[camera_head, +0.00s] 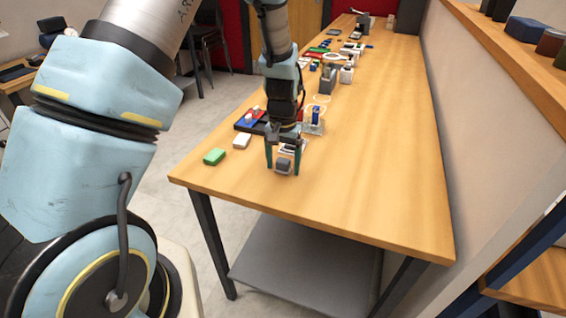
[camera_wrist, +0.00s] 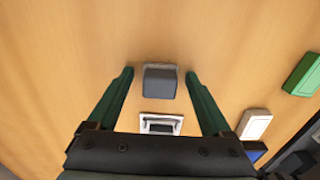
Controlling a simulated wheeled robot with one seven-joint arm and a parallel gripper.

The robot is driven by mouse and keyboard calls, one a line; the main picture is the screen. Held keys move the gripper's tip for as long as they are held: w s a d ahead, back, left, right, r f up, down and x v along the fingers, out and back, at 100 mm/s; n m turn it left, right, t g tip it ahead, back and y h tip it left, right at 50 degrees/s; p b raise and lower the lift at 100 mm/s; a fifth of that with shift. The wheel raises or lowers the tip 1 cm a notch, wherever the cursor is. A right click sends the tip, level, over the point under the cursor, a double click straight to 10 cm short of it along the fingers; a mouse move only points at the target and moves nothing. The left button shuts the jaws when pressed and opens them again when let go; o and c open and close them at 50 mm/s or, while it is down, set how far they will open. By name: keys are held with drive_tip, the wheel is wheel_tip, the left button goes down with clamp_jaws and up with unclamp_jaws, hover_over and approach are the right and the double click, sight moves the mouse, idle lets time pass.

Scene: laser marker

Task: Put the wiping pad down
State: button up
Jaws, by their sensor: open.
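The wiping pad, a small dark grey block on a lighter grey base (camera_head: 283,167), appears to rest flat on the wooden table near its front end. It also shows in the wrist view (camera_wrist: 160,82), between the fingertips. My gripper (camera_head: 283,172) points down over it with its green fingers spread. In the wrist view my gripper (camera_wrist: 159,75) is open, with a gap between each finger and the pad. Nothing is held.
A white-framed piece with a dark centre (camera_wrist: 160,130) lies close to the pad. A white block (camera_head: 242,141) and a green block (camera_head: 214,157) lie to the left. Several small items stand farther back. The table's (camera_head: 375,180) right side is clear.

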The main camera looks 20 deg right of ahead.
sight(283, 161)
drive_tip(key=shift+r, duration=0.1)
wheel_tip(283, 161, up, 12)
drive_tip(key=b, duration=0.4)
drive_tip(key=s+a+n, duration=0.2)
drive_tip(key=a+n, duration=0.1)
drive_tip(key=a, duration=1.2)
drive_tip(key=s+a+n+t, duration=0.1)
drive_tip(key=a+n, duration=0.3)
drive_tip(key=a, duration=1.1)
drive_tip(key=shift+s+r+t, duration=0.25)
drive_tip(key=shift+s+t, duration=0.05)
drive_tip(key=shift+s, duration=0.15)
